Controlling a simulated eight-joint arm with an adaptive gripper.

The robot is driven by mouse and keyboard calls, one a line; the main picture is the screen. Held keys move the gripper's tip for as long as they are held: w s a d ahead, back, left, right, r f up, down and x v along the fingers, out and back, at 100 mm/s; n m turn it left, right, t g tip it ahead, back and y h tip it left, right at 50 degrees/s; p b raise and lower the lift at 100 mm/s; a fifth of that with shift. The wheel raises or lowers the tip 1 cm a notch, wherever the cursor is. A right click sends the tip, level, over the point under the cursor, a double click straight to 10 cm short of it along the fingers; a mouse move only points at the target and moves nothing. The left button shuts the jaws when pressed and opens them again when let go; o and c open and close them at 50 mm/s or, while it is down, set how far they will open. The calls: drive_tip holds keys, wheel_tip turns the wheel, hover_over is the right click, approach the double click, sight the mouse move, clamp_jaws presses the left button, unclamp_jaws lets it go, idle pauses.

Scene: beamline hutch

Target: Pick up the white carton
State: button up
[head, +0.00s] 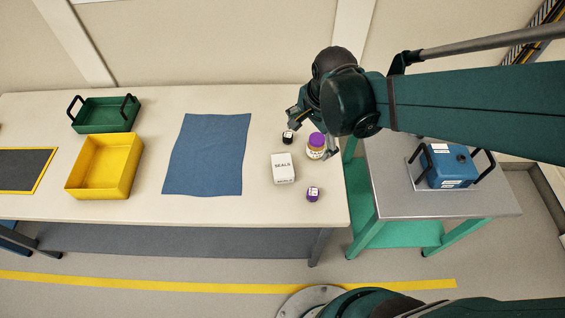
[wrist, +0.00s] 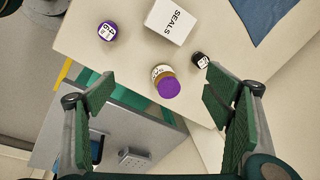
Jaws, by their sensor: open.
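The white carton (head: 284,168) is a small box marked "SEALS", lying near the right end of the cream table. My gripper (head: 310,135) is over the table's right end, behind the carton in the head view. In the wrist view my gripper (wrist: 158,90) has its two green-padded fingers wide apart, with nothing held. A purple-capped jar (wrist: 167,82) stands between the fingers in that view, and the carton lies beyond it, apart from the fingers.
Close to the carton are a small black-topped bottle (head: 288,137) and a small purple-topped container (head: 313,193). A blue mat (head: 208,155) lies left, then a yellow bin (head: 104,166) and a green tray (head: 106,115). A metal side table (head: 400,200) holds a blue case (head: 447,168).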

sight(283, 165)
drive_tip(key=a+f+m, duration=0.1)
drive_tip(key=a+f, duration=0.1)
drive_tip(key=a+f+m+g, duration=0.1)
drive_tip(key=a+f+m, duration=0.1)
drive_tip(key=a+f, duration=0.1)
drive_tip(key=w+a+f+m+g+p, duration=0.1)
drive_tip(key=a+f+m, duration=0.1)
drive_tip(key=f, duration=0.1)
drive_tip(key=shift+w+a+f, duration=0.1)
drive_tip(key=shift+a+f, duration=0.05)
drive_tip(key=shift+a, duration=0.15)
drive_tip(key=shift+a+f+m+h, duration=0.3)
drive_tip(key=shift+a+f+m, duration=0.15)
drive_tip(key=shift+f, duration=0.25)
drive_tip(key=shift+f, duration=1.35)
drive_tip(key=shift+f, duration=0.1)
drive_tip(key=shift+f+b, duration=0.65)
drive_tip(key=shift+f, duration=1.85)
